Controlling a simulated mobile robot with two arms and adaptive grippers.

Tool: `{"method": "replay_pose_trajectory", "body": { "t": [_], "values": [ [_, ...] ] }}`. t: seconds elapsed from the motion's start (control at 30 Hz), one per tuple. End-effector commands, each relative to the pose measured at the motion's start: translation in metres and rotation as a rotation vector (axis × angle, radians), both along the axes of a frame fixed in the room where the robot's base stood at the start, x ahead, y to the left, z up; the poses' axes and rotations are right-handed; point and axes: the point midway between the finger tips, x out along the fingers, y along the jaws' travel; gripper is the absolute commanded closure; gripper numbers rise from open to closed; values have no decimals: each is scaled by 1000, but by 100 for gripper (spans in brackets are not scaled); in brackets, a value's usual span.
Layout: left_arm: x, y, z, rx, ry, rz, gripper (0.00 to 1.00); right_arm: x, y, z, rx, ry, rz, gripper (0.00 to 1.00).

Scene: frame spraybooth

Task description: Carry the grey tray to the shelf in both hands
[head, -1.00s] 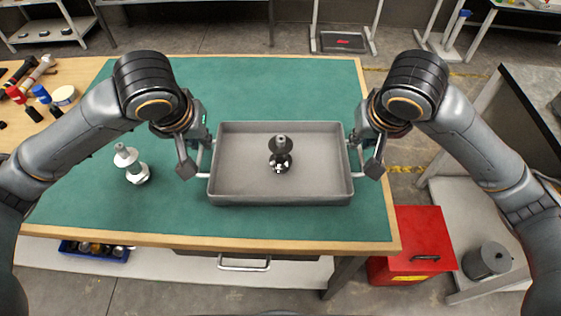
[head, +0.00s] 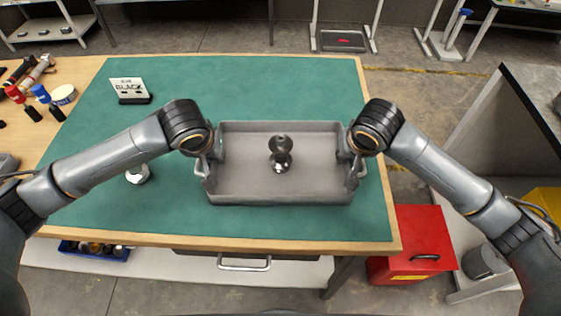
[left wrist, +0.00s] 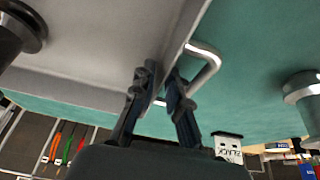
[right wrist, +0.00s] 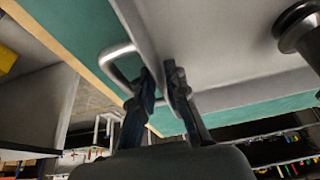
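The grey tray (head: 232,187) sits on the green mat, with bent metal handles at its left and right ends. A dark knobbed part (head: 281,152) stands upright inside it. My left gripper (head: 213,160) is at the tray's left end; in the left wrist view its fingers (left wrist: 160,78) are close together on both sides of the tray wall, beside the handle (left wrist: 212,62). My right gripper (head: 350,160) is at the right end; in the right wrist view its fingers (right wrist: 160,75) straddle the wall in the same way, beside the handle (right wrist: 113,62). Which shelf is meant is unclear.
The workbench mat (head: 240,85) is clear behind the tray. A silver part (head: 137,174) stands left, partly hidden by my left arm. A "BLACK" sign (head: 129,88) stands back left. A red box (head: 412,240) is on the floor at right; a low rack (head: 45,32) is far left.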

Motion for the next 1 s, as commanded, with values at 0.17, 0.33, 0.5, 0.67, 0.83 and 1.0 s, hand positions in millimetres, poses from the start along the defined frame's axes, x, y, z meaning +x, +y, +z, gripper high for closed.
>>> {"method": "replay_pose_trajectory", "body": {
  "t": [0.17,0.33,0.5,0.67,0.83,1.0],
  "values": [
    [0,0,0,0,0,0,86,0,0,0,0,0,0,86],
    [0,0,0,0,0,1,100,0,0,0,0,0,0,100],
    [0,0,0,0,0,1,100,0,0,0,0,0,-1,100],
    [0,0,0,0,0,1,100,0,0,0,0,0,-1,100],
    [1,0,3,-1,-3,1,100,1,0,3,1,-4,-1,100],
    [1,0,8,-1,-3,1,100,1,0,8,1,-4,-1,100]
  ]
}}
